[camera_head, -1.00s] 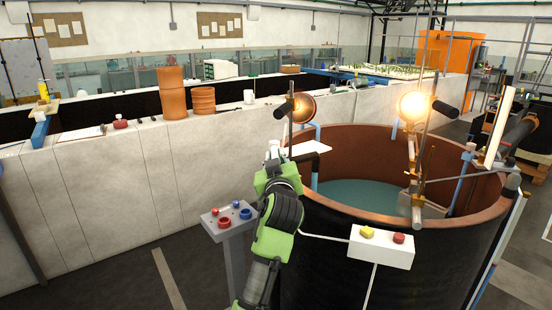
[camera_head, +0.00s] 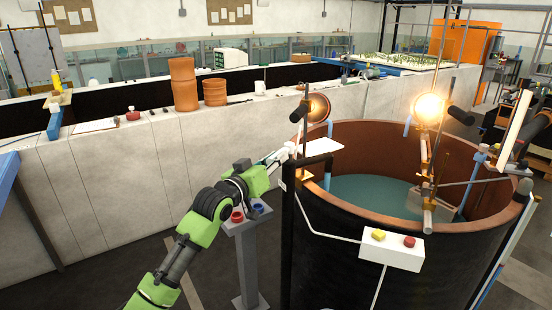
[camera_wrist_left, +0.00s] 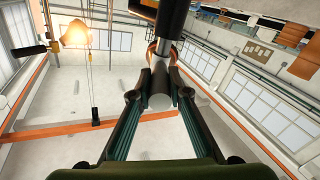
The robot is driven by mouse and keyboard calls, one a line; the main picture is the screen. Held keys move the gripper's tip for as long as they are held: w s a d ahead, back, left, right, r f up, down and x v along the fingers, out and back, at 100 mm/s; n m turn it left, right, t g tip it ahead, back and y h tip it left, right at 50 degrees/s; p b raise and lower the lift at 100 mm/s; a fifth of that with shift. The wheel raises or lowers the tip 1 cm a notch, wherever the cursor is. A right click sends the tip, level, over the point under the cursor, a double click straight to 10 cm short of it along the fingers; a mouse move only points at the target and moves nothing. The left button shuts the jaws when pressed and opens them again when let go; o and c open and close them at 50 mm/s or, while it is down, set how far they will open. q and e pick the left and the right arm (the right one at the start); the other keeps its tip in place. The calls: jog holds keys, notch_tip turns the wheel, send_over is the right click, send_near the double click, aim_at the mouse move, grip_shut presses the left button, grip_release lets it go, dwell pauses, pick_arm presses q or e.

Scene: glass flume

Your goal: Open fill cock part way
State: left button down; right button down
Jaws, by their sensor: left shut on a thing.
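A round dark tank (camera_head: 400,265) with a brown inside and water in it stands at the right. A black bent pipe (camera_head: 316,162) rises at its left rim; I take this to be the fill cock's pipe. My left gripper (camera_head: 286,154) reaches the pipe's left side from the lower left. In the left wrist view its fingers (camera_wrist_left: 160,88) are closed on a short pale grey piece (camera_wrist_left: 160,101), which I take to be the cock's handle, below a dark bar (camera_wrist_left: 173,18). How far the cock is turned cannot be told. My right gripper is not in view.
A pedestal (camera_head: 249,260) with red and blue knobs stands under my left arm. A white box (camera_head: 392,250) with a yellow and a red button is on the tank's front. Lit lamps (camera_head: 429,107) stand over the tank. A long pale wall (camera_head: 130,190) runs behind.

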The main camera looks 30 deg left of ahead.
pick_arm(q)
jog(key=shift+a+r, duration=0.15)
jog(key=shift+a, duration=0.05)
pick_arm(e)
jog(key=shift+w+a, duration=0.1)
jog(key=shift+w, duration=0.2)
pick_arm(q)
jog(key=c, duration=1.9)
grip_release()
jog(key=shift+w, duration=0.15)
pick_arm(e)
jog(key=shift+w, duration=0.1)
pick_arm(q)
jog(key=s, duration=1.2)
jog(key=shift+f, duration=0.25)
